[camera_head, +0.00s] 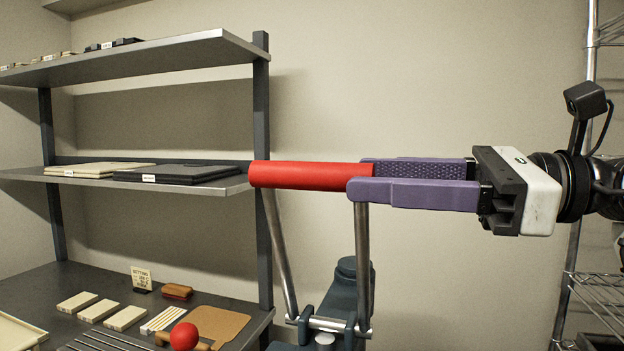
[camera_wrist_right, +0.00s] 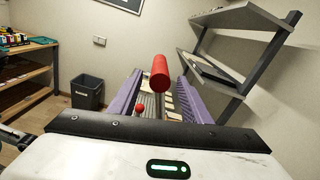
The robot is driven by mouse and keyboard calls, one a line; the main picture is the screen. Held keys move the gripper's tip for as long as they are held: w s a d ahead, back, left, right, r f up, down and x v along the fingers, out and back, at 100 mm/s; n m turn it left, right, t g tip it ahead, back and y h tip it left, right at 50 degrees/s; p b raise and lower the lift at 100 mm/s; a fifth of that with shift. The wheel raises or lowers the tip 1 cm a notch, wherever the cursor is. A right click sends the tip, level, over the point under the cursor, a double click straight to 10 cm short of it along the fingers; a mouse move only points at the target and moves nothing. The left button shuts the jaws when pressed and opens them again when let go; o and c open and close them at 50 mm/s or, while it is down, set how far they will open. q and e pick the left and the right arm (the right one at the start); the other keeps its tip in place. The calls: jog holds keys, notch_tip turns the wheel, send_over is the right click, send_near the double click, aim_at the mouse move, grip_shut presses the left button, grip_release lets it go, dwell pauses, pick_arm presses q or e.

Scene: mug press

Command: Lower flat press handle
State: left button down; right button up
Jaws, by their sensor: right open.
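The flat press has a red cylindrical handle (camera_head: 300,175), level and high on two grey metal arms (camera_head: 362,260). The arms rise from a dark blue-grey press body (camera_head: 345,295), partly cut off at the bottom of the head view. My right gripper (camera_head: 355,178) comes in from the right with its purple fingers open. In the head view, the fingertips overlap the handle's right end. In the right wrist view, the red handle (camera_wrist_right: 160,72) shows between the two open fingers, with visible gaps on both sides. My left gripper is not in view.
A grey shelf unit (camera_head: 140,185) with flat boxes stands at the left, close to the handle's left end. A red ball knob (camera_head: 184,336) shows at the lower left. A wire rack (camera_head: 597,290) stands at the right. The wrist view shows a dark bin (camera_wrist_right: 88,93).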

aim_at(311, 176)
jog(key=p+x, duration=0.1)
jog(key=x, duration=0.7)
jog(key=shift+c, duration=0.2)
grip_shut()
